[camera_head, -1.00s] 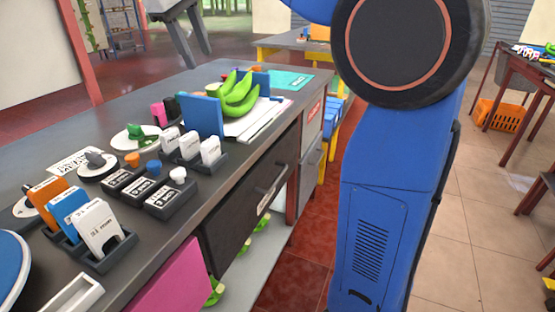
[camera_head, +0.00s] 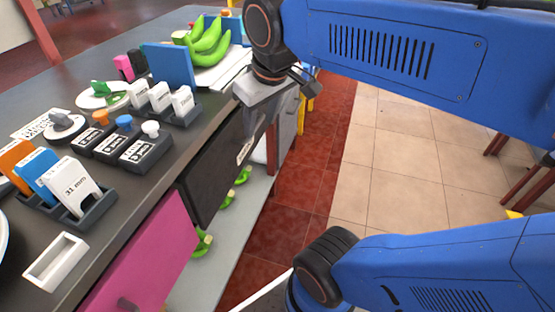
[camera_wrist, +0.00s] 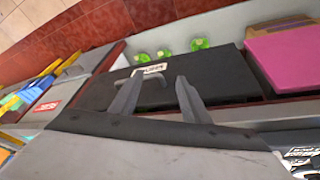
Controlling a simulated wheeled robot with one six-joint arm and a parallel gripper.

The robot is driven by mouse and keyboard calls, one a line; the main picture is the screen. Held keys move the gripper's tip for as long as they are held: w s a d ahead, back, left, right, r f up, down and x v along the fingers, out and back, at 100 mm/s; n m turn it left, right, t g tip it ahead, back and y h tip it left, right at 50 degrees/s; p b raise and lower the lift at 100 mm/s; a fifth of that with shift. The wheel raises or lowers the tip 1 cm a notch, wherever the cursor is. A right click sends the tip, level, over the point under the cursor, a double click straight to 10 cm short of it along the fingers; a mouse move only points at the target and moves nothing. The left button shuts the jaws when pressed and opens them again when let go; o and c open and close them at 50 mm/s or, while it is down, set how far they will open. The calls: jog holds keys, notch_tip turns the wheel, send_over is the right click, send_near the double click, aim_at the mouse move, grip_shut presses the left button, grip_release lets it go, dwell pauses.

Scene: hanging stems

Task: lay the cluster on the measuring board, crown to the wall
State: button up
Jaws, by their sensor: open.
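The green banana cluster (camera_head: 208,45) lies on the white measuring board (camera_head: 228,72) at the far end of the counter in the head view. A blue upright wall (camera_head: 168,66) stands at the board's near left side. I cannot tell whether the crown touches a wall. My gripper (camera_head: 256,140) is open and empty, fingers pointing down, in front of the counter's dark drawer and apart from the cluster. In the wrist view my gripper (camera_wrist: 158,98) shows two spread fingers over the counter edge, with the dark drawer front beyond and no cluster in sight.
Size-card holders (camera_head: 70,195), a row of labelled blocks (camera_head: 125,143) and a white tray (camera_head: 56,262) occupy the near counter. A pink panel (camera_head: 145,255) is below the edge. Green pieces (camera_wrist: 200,44) lie on the lower shelf.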

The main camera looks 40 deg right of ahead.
jog(key=s+f+m, duration=0.1)
jog(key=s+f, duration=0.5)
jog(key=f, duration=0.2)
jog(key=shift+d+f+m+t, duration=0.2)
jog(key=shift+f+m+t, duration=0.1)
jog(key=shift+f+m, duration=0.1)
